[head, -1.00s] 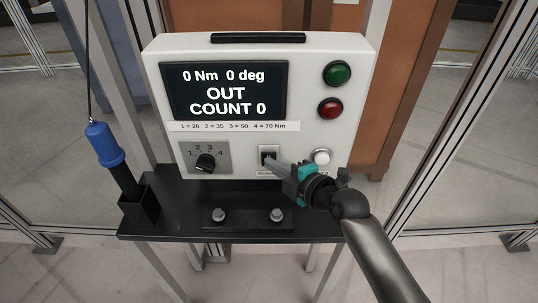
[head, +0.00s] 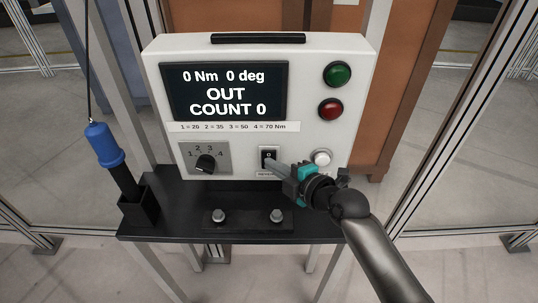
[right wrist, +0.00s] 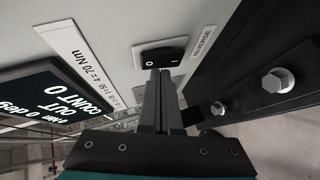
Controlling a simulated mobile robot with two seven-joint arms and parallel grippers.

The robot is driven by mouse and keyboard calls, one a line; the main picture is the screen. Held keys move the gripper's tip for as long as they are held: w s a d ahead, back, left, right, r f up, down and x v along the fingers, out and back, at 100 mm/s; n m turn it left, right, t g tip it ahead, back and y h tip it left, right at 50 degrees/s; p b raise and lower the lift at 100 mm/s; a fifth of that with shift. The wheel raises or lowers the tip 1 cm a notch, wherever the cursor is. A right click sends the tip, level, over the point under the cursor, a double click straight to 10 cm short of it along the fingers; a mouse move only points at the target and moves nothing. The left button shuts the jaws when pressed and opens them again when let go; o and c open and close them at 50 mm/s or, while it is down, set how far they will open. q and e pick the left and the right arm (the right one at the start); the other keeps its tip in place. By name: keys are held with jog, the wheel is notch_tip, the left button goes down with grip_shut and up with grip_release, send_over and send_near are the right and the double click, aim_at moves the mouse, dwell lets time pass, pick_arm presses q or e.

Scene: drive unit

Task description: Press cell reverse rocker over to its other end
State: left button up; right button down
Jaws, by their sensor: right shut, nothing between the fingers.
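The reverse rocker (head: 268,153) is a small black switch in a pale frame, low on the white control box. In the right wrist view the rocker (right wrist: 163,56) has a round mark at its left end, the upper end in the head view, and a short bar toward the REVERSE label (right wrist: 203,41). My right gripper (head: 269,164) is shut and empty, its fingertips at the rocker's lower part in the head view. In the right wrist view the fingertips (right wrist: 160,73) overlap the rocker's near edge; I cannot tell whether they touch. My left gripper is not in view.
The display (head: 225,91) reads OUT, COUNT 0. A selector knob (head: 206,163) sits left of the rocker, a white button (head: 321,158) right. Green (head: 337,74) and red (head: 330,109) buttons are above. A black shelf (head: 180,222) with two bolts and a blue-handled tool (head: 104,145) stand near.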

jog(key=shift+s, duration=0.55)
jog(key=s, duration=0.1)
jog(key=s+p, duration=0.1)
jog(key=s, duration=0.1)
jog(key=s+f+p, duration=0.1)
jog(key=s, duration=0.1)
dwell(2.1)
